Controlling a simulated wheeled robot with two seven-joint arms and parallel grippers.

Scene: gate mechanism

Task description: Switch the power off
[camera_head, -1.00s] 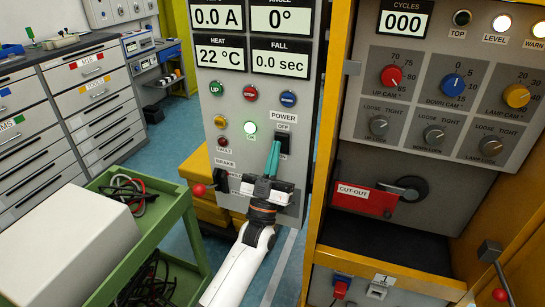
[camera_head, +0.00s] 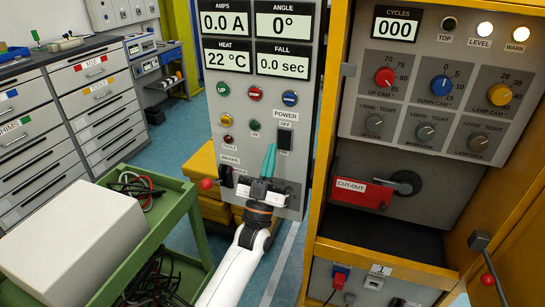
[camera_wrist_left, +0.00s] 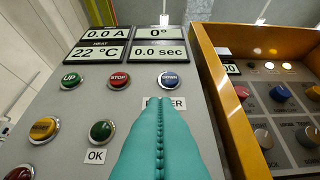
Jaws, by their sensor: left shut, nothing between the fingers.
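The black power switch (camera_head: 285,138) is on the grey panel (camera_head: 228,100), under the POWER label and by a small OFF mark. My left gripper (camera_head: 270,150) has teal fingers, shut and empty, just left of and below the switch in the head view. I see a small gap there but cannot tell the depth. The OK lamp (camera_head: 255,126) is dark green and unlit. In the left wrist view the shut fingers (camera_wrist_left: 162,120) cover the switch and part of the POWER label (camera_wrist_left: 178,103). My right gripper is not in view.
UP, STOP and DOWN buttons (camera_head: 289,98) sit above the switch. A red-knobbed brake lever (camera_head: 207,184) sticks out at lower left. A yellow cabinet (camera_head: 330,120) with dials stands close on the right. A green cart (camera_head: 172,210) with a white box is at left.

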